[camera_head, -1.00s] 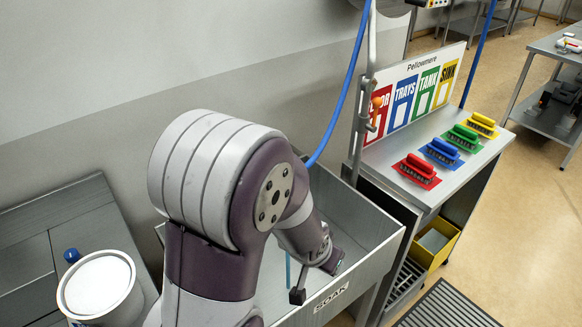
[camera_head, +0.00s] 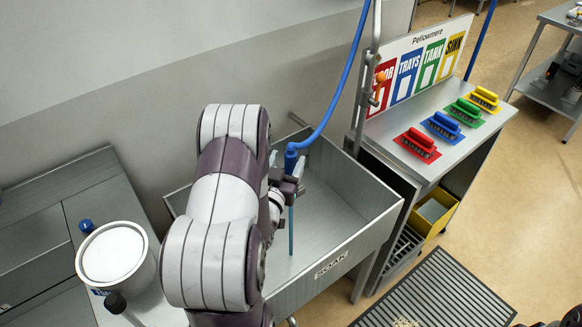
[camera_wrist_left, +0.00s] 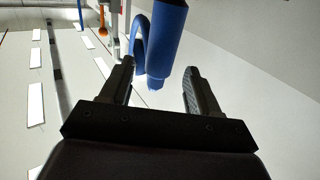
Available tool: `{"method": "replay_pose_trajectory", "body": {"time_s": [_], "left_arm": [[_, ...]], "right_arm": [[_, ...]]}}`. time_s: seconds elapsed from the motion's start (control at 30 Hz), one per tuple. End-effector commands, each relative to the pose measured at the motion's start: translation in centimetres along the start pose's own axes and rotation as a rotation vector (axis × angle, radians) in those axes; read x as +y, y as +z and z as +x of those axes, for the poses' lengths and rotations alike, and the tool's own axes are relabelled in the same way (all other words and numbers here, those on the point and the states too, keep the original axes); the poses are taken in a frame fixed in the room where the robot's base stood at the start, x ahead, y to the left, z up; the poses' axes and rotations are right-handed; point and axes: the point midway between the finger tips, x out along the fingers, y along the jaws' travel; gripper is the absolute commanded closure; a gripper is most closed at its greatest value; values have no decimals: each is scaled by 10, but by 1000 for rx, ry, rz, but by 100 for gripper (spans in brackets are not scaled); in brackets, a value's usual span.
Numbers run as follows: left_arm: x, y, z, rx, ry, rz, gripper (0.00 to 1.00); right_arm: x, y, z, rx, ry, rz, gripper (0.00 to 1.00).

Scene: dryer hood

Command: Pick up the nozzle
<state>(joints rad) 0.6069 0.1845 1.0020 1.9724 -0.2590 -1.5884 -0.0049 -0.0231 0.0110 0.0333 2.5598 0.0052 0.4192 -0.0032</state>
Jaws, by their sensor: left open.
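The blue nozzle (camera_head: 290,160) hangs upright at the end of a blue hose above the sink marked SOAK (camera_head: 345,262). A thin blue-green tube shows below it, reaching into the sink. My left gripper (camera_head: 287,186) is open at the nozzle, its fingers pointing towards it. In the left wrist view the blue nozzle (camera_wrist_left: 165,40) shows between the two fingertips, with a gap on each side. I cannot tell how deep it lies between the fingers.
The blue hose loops up to a metal post (camera_head: 366,80) with an orange knob. Several coloured brushes lie on the right bench (camera_head: 455,135). A white-lidded tub (camera_head: 113,254) stands on the left counter. A floor grate (camera_head: 435,295) lies front right.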

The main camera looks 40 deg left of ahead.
Motion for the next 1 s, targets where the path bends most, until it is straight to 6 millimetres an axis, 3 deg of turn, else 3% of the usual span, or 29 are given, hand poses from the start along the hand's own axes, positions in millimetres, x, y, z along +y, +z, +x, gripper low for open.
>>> {"method": "replay_pose_trajectory", "body": {"time_s": [0.3, 0.57, 0.73, 1.0], "left_arm": [[2, 5, 50, -1, 2, -1, 39], [2, 7, 56, -1, 0, -1, 39], [2, 7, 56, -1, 0, -1, 91], [2, 6, 56, 2, 1, 0, 93]], "right_arm": [[0, -3, -23, 0, 0, 0, 100], [0, -2, -22, 0, 0, 0, 100], [0, -2, -22, 0, 0, 0, 100], [0, -2, -22, 0, 0, 0, 100]]}}
